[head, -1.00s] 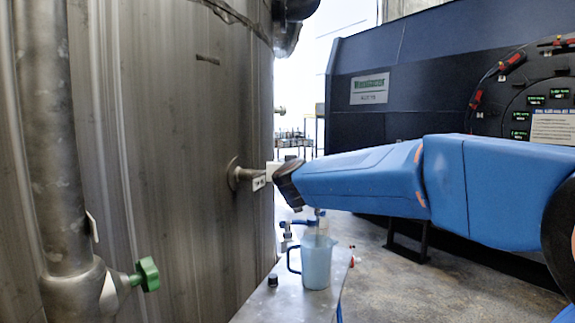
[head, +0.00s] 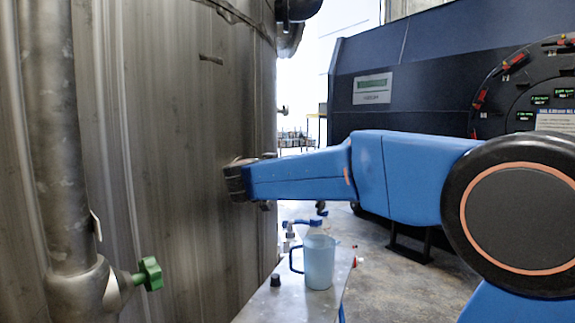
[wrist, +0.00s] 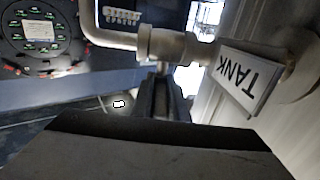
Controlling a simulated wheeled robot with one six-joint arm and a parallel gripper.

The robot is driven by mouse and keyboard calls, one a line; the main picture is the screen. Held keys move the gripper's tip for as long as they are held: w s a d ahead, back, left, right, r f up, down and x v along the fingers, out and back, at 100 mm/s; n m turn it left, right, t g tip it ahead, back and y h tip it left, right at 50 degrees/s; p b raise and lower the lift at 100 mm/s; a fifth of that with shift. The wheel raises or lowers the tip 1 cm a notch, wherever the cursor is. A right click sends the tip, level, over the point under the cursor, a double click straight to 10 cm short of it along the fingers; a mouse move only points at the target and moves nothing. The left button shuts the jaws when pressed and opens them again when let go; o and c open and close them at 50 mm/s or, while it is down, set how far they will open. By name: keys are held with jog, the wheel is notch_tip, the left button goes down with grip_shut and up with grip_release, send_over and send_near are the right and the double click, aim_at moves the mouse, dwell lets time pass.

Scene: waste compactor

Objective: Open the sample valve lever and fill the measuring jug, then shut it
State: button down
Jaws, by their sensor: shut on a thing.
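The measuring jug (head: 318,262), translucent blue with a dark handle, stands upright on the metal bench in the head view. How much is in it cannot be told. My gripper (wrist: 161,92) shows in the wrist view as dark fingers just below the pipe fitting (wrist: 172,46), beside the TANK tag (wrist: 245,80). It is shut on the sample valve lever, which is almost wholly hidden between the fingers. In the head view my blue arm's end is against the tank side and covers the gripper, the lever and the tag.
The tall metal tank (head: 170,130) fills the left side. A green-handled valve (head: 149,273) sits on its pipe at lower left. A blue-handled fitting (head: 300,223) is behind the jug. A small black knob (head: 275,280) is on the bench (head: 290,306). The dark machine (head: 420,80) stands at right.

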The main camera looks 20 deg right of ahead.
dwell(0.4)
jog(key=c, duration=1.7)
grip_release()
jog(key=shift+s+a, duration=0.1)
jog(key=v, duration=1.7)
jog(key=shift+a, duration=0.2)
